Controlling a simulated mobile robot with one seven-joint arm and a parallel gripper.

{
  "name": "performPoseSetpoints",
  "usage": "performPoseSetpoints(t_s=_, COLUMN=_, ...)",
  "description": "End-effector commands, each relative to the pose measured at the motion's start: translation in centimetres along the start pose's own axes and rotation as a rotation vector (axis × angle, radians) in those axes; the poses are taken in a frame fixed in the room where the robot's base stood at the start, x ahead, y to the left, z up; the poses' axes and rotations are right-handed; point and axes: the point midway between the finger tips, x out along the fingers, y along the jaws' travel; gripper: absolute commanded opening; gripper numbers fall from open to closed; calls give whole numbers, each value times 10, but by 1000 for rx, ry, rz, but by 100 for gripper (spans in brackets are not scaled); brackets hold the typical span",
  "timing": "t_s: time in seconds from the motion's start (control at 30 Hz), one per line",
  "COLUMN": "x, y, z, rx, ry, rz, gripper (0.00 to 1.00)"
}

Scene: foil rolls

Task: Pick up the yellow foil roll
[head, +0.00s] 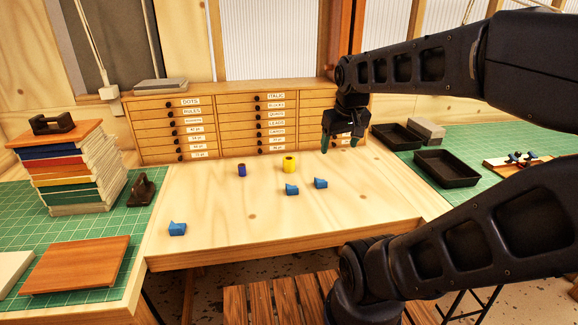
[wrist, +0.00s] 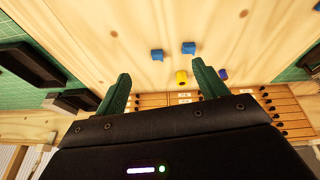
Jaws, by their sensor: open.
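The yellow foil roll (head: 289,164) stands upright on the wooden bench top, near the drawer cabinet. In the wrist view the yellow roll (wrist: 181,77) shows between my two fingers, beyond their tips and nearer the right one. My gripper (head: 340,146) is open and empty, above the bench to the right of the yellow roll. Its dark green fingers (wrist: 161,80) are spread wide in the wrist view.
A dark blue roll (head: 242,170) stands left of the yellow one. Blue blocks (head: 291,189) (head: 320,183) lie in front, and another blue block (head: 177,229) lies front left. The drawer cabinet (head: 235,127) stands behind. Black trays (head: 446,169) sit on the right.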

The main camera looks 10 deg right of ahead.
Motion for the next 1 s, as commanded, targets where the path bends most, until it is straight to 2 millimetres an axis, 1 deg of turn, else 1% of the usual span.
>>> performPoseSetpoints(t_s=0.03, x=3, y=0, z=-11, rx=-39, ry=-21, rz=5, gripper=72)
performPoseSetpoints(t_s=0.27, x=18, y=2, z=-61, rx=-240, ry=-100, rz=29, gripper=72)
performPoseSetpoints(t_s=0.57, x=50, y=-3, z=-125, rx=-502, ry=-203, rz=45, gripper=72)
performPoseSetpoints(t_s=0.77, x=81, y=-10, z=-165, rx=-677, ry=-272, rz=46, gripper=72)
performPoseSetpoints(t_s=1.0, x=126, y=-22, z=-211, rx=-889, ry=-356, rz=38, gripper=72)
